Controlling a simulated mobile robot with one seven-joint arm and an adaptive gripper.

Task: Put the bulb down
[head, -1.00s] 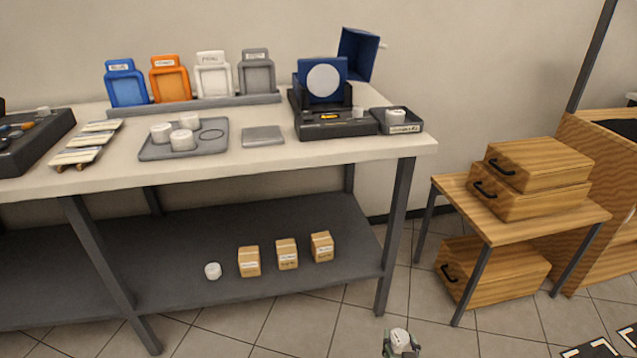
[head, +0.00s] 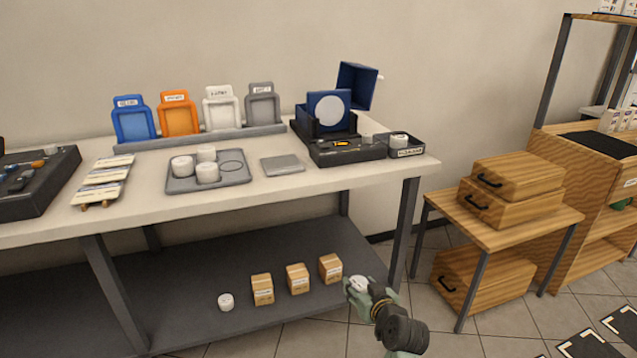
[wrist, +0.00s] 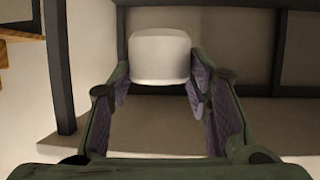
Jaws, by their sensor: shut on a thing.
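My gripper (head: 359,289) is shut on the bulb (head: 356,284), a small white rounded piece. In the head view they are in front of the lower shelf's right end, right of the small cartons. In the wrist view the bulb (wrist: 160,57) sits between the two fingertips of my gripper (wrist: 160,75), and its lower side is in plain view. It looks held in the air, touching no surface that I can see. Similar white pieces stand on the grey tray (head: 240,178), in the small dark labelled tray (head: 410,154) and on the lower shelf (head: 226,302).
The white worktop (head: 300,184) has a clear front strip and a flat grey pad (head: 282,165). Several cartons (head: 298,279) stand on the shelf. A wooden side table (head: 530,216) with drawer boxes is at right.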

